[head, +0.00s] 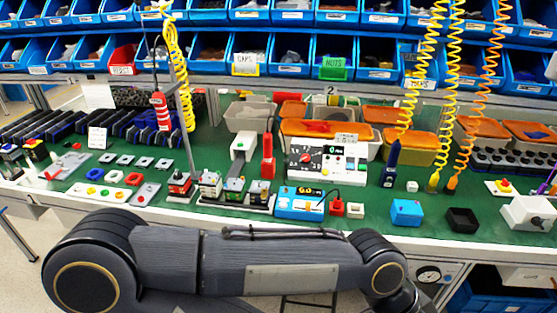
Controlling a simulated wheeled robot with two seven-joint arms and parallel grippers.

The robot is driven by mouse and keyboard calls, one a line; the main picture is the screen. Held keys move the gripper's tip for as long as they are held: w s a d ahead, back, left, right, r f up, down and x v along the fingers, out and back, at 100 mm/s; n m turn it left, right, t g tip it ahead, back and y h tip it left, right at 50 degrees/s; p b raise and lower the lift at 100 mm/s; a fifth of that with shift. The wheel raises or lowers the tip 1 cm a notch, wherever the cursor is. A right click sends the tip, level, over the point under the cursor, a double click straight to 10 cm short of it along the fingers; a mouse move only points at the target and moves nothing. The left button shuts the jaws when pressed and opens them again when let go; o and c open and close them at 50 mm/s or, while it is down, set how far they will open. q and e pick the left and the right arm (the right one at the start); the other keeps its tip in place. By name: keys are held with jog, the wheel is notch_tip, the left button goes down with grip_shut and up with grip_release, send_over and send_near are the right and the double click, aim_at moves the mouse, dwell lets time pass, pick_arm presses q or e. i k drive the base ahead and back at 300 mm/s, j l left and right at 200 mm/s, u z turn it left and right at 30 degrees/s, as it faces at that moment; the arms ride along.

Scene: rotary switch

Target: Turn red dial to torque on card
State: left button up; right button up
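A white panel device (327,162) stands upright near the middle of the green bench. On its left half is a red dial (305,158) on a dark round scale; its exact setting is too small to read. A small green-lit display (341,148) sits on the right half, above some small controls. A white card (346,138) with print shows just above the panel, against an orange-lidded bin; its text is unreadable here. Another white card (97,138) stands at the left of the bench. My arm crosses the foreground, below the bench edge. Neither gripper can be made out.
A blue box with a yellow display (308,195) stands in front of the panel. A red tool (267,157) stands to its left and a dark blue screwdriver (391,165) to its right. Coiled yellow hoses (178,80) hang above.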

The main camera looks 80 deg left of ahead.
aim_at(305, 158)
jog(key=u, duration=2.35)
